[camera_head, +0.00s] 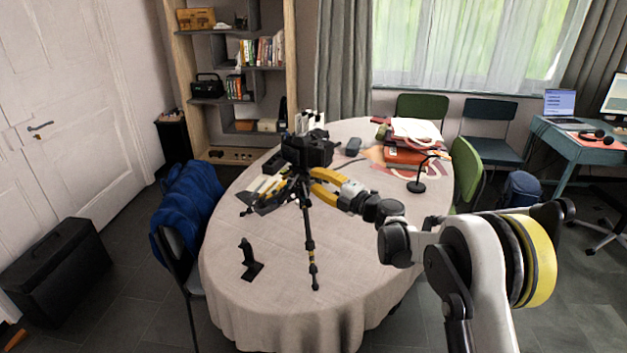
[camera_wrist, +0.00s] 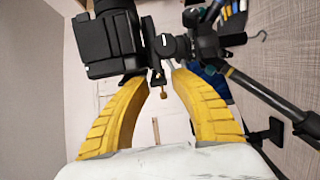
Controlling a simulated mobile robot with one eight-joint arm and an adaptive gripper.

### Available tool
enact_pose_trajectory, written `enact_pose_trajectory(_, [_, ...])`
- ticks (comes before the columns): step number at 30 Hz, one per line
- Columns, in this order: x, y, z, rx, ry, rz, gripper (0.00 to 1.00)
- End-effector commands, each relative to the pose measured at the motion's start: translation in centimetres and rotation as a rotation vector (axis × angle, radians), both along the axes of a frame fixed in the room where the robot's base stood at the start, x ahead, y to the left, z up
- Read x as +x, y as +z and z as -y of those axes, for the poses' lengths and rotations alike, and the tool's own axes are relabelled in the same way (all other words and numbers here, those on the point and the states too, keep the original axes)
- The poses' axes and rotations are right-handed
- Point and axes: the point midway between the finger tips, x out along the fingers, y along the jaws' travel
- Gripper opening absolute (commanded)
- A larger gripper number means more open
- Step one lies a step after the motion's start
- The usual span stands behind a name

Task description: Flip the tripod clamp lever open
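The black tripod (camera_head: 308,225) stands on the round table with a dark camera (camera_head: 308,150) on top. In the wrist view the camera (camera_wrist: 105,42) is at upper left, and the tripod head (camera_wrist: 185,45) and a leg are at upper right. A small lever-like part with a brass-coloured end (camera_wrist: 162,90) hangs below the head, between my finger tips in the picture; it looks like the clamp lever. My gripper (camera_wrist: 162,77) is open, its yellow fingers apart on either side of it. I cannot tell whether they touch it. In the head view my gripper (camera_head: 313,180) is beside the tripod head.
The table (camera_head: 225,265) has a pale cloth. A small black stand (camera_head: 250,262) is at front left, a dark lamp-like object (camera_head: 419,183) at right, and books (camera_head: 405,155) at the back right. Chairs surround the table, one with a blue jacket (camera_head: 187,205). The front cloth is mostly clear.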

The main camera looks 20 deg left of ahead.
Motion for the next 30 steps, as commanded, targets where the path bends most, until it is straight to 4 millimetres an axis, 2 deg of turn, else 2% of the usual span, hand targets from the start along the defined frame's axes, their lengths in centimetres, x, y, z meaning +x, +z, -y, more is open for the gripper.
enact_pose_trajectory(9, [-2.7,0.0,6.6,0.000,-0.003,0.000,0.29])
enact_pose_trajectory(15, [-4.0,0.0,9.2,0.000,-0.001,0.000,0.29])
enact_pose_trajectory(27, [-4.3,0.0,9.9,0.000,0.000,0.000,0.29])
enact_pose_trajectory(30, [-4.1,0.8,10.3,0.012,-0.016,-0.002,0.29])
